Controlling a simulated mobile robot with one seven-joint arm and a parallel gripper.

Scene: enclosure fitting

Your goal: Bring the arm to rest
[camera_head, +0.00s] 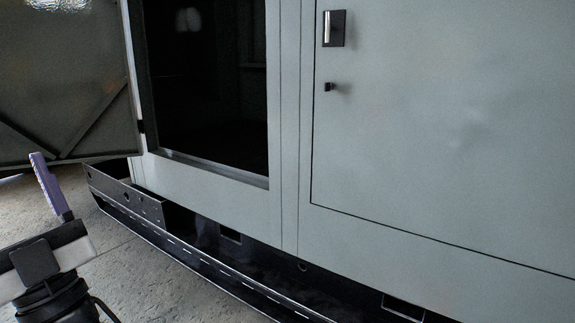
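My gripper (47,185) is at the lower left, in front of the enclosure and apart from it. A purple finger points up from a pale bar with a black block on it. Only one finger shows clearly, so I cannot tell whether the gripper is open or shut. No held object shows. Below it, the black end of my arm runs out of the bottom of the picture.
A grey-green enclosure (430,150) fills the middle and right. Its left opening (210,80) is dark inside, with the door (65,75) swung out left. The right door (450,110) is shut. A black base rail (190,255) runs along the bottom. Bare concrete floor (150,285) lies in front.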

